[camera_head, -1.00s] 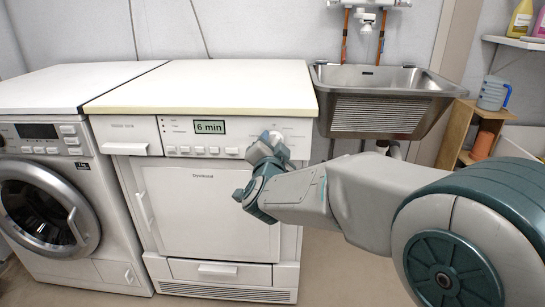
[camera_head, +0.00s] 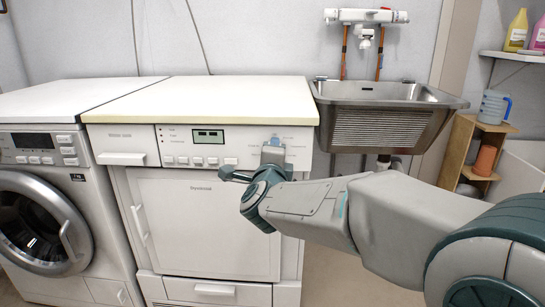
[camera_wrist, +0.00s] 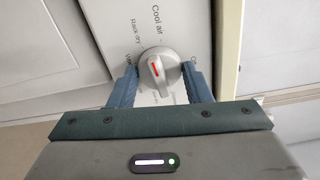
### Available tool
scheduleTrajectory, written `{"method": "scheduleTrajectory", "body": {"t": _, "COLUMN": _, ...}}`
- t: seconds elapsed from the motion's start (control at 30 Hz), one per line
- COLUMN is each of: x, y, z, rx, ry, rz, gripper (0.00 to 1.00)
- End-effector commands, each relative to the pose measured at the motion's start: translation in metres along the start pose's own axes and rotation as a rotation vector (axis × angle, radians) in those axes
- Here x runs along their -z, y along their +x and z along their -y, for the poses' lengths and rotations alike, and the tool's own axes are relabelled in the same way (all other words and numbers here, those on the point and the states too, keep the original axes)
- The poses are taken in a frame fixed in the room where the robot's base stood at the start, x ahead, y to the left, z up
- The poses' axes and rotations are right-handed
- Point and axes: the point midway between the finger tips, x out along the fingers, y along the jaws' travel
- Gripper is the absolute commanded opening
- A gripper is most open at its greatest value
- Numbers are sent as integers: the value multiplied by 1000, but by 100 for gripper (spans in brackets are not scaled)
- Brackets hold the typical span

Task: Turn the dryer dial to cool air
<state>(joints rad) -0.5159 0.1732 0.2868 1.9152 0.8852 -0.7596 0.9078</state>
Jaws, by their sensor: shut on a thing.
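The dryer (camera_head: 207,222) stands in the middle of the head view, with its control panel (camera_head: 235,138) along the top front. The round grey dial (camera_wrist: 145,76) with a red mark shows in the wrist view. Labels "Cool air" and "Rack dry" are printed above it; the red mark points roughly up that way, but I cannot tell which label it meets. My gripper (camera_wrist: 159,84) is shut on the dial, one blue finger at each side. In the head view my gripper (camera_head: 270,158) is at the panel's right end and hides most of the dial.
A washing machine (camera_head: 38,205) stands against the dryer's left side. A metal sink (camera_head: 385,92) hangs to the right, with a wooden shelf unit (camera_head: 462,150) beyond it. The white worktop (camera_head: 205,100) above the panel is bare.

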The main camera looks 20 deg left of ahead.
Motion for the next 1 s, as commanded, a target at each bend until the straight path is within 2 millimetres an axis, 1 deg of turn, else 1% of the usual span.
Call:
{"method": "scheduleTrajectory", "body": {"t": 0.2, "x": -1, "y": 0, "z": -1, "rx": -2, "ry": 151, "rz": 2, "gripper": 22}}
{"method": "scheduleTrajectory", "body": {"t": 0.4, "x": -1, "y": 0, "z": -1, "rx": -2, "ry": 241, "rz": 2, "gripper": 22}}
{"method": "scheduleTrajectory", "body": {"t": 0.6, "x": -1, "y": 0, "z": -1, "rx": -2, "ry": 284, "rz": 3, "gripper": 22}}
{"method": "scheduleTrajectory", "body": {"t": 1.0, "x": -1, "y": 0, "z": 0, "rx": -2, "ry": 297, "rz": 3, "gripper": 22}}
